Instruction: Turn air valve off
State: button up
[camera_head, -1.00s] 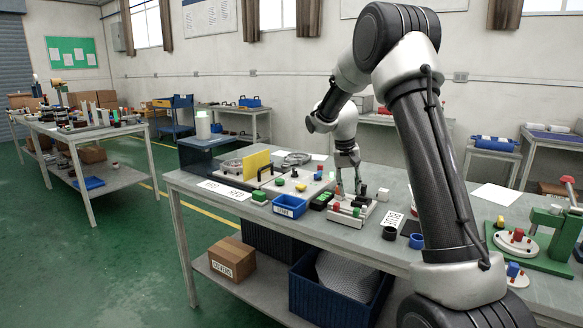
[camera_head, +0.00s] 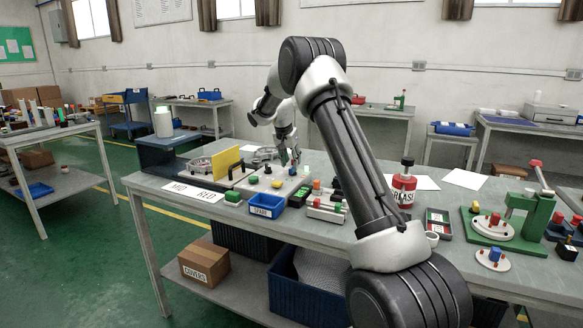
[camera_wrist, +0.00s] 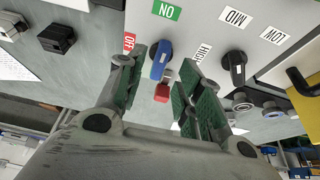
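In the wrist view, the blue valve handle (camera_wrist: 161,60) sits on a pale panel (camera_wrist: 205,22). A green ON label (camera_wrist: 166,11) is above it and a red OFF label (camera_wrist: 130,42) is to its left. The handle's free end points down in the picture, away from ON. My gripper (camera_wrist: 162,70) is open, with one green-padded finger on each side of the handle; contact cannot be told. A red block (camera_wrist: 162,93) shows between the fingers. In the head view, my gripper (camera_head: 290,157) is low at the back of the panel (camera_head: 270,187); the handle is not discernible there.
A dark knob (camera_wrist: 233,62) with LOW, MID and HIGH labels is right of my fingers. A yellow plate (camera_head: 222,164) stands left of the panel. A blue bin (camera_head: 267,205) is in front. A red can (camera_head: 403,187) and green press (camera_head: 535,213) stand to the right.

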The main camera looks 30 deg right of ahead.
aim_at(292, 167)
jog(key=shift+x, duration=1.8)
jog(key=shift+s, duration=0.1)
grip_shut()
